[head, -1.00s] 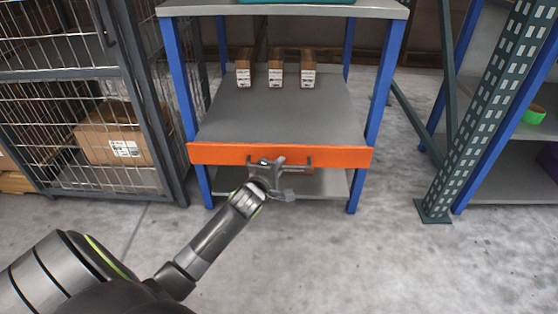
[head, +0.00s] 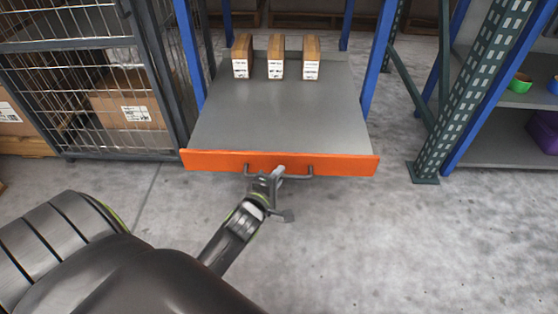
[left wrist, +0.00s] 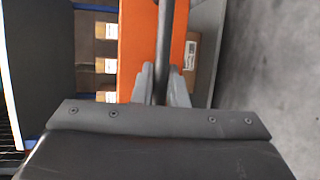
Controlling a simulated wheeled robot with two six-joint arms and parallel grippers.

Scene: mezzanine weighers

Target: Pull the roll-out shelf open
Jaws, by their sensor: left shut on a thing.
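The roll-out shelf (head: 280,110) is a grey board with an orange front panel (head: 225,161), and it stands out from the blue-legged frame toward me. A dark bar handle (head: 300,170) is fixed across the middle of the panel. My left gripper (head: 277,174) is shut on this handle. In the left wrist view the handle (left wrist: 166,40) runs between the two fingers, in front of the orange panel (left wrist: 134,45). My right gripper is not in view.
Three brown boxes (head: 276,57) with white labels stand in a row toward the back of the shelf. A wire cage (head: 95,90) is at the left. A green perforated post (head: 470,85) stands at the right. The floor (head: 400,250) in front is clear.

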